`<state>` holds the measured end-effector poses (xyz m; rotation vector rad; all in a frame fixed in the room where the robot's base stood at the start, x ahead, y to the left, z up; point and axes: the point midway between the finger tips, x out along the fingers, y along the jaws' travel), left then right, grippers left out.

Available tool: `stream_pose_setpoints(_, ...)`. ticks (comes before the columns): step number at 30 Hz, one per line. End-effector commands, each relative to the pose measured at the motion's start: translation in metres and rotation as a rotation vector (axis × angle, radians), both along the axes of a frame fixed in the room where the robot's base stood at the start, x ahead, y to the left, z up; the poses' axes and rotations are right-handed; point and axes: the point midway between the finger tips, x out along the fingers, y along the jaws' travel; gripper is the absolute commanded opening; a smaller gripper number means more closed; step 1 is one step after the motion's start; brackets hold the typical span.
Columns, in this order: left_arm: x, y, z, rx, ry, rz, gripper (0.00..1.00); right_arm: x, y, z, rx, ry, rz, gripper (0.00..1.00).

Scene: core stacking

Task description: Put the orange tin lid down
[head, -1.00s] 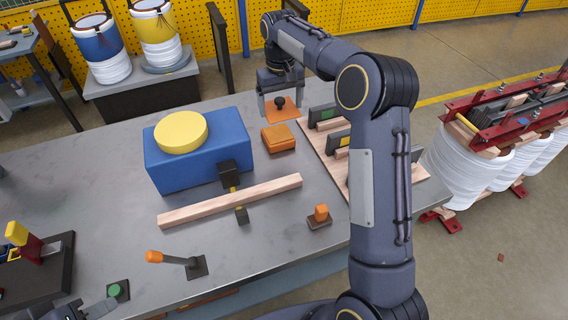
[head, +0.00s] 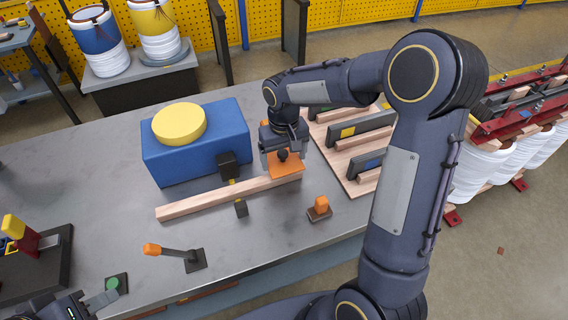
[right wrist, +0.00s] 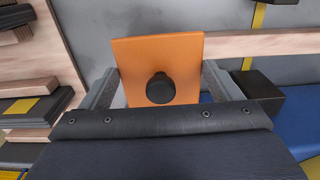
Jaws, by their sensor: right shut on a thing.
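The orange tin lid (head: 288,171) is a flat square plate with a black knob. My right gripper (head: 283,163) is shut on it and holds it near the right end of a long wooden bar, over the table. In the right wrist view the lid (right wrist: 135,62) sits between the two fingers with its knob facing the camera. The orange tin is mostly hidden behind my right gripper. My left gripper (head: 102,298) shows only partly at the lower left edge, and its opening is unclear.
A blue box (head: 160,160) with a yellow round lid (head: 180,123) stands left of my right gripper. The wooden bar (head: 215,200) lies in front. A wooden rack with dark plates (head: 362,132) is to the right.

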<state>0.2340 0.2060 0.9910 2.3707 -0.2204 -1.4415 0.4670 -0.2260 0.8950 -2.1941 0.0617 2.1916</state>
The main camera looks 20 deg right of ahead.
Motion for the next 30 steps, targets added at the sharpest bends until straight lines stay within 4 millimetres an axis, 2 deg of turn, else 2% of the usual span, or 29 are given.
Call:
stream_pose_setpoints(3, 0.000, 0.000, -0.001, 0.000, 0.000, 0.000, 0.36, -0.002, 0.000, -0.019, 0.000, 0.004, -0.001, 0.62)
stream_pose_setpoints(6, 0.000, 0.000, -0.001, 0.000, 0.000, 0.000, 0.36, -0.002, 0.000, -0.030, 0.000, 0.003, -0.001, 0.62)
stream_pose_setpoints(18, 0.000, 0.000, -0.004, 0.000, 0.000, 0.000, 0.36, -0.002, 0.000, -0.036, 0.000, 0.001, -0.001, 0.62)
stream_pose_setpoints(19, 0.000, 0.000, -0.004, 0.000, 0.000, 0.000, 0.36, -0.002, 0.000, -0.036, 0.000, 0.001, -0.001, 0.86)
stream_pose_setpoints(22, 0.000, 0.000, -0.003, 0.000, 0.000, 0.000, 0.36, -0.002, 0.000, -0.035, 0.000, 0.001, -0.001, 0.99)
stream_pose_setpoints(30, 0.000, 0.000, 0.000, 0.000, 0.000, 0.000, 0.36, -0.002, 0.000, -0.032, 0.000, 0.001, 0.000, 1.00)
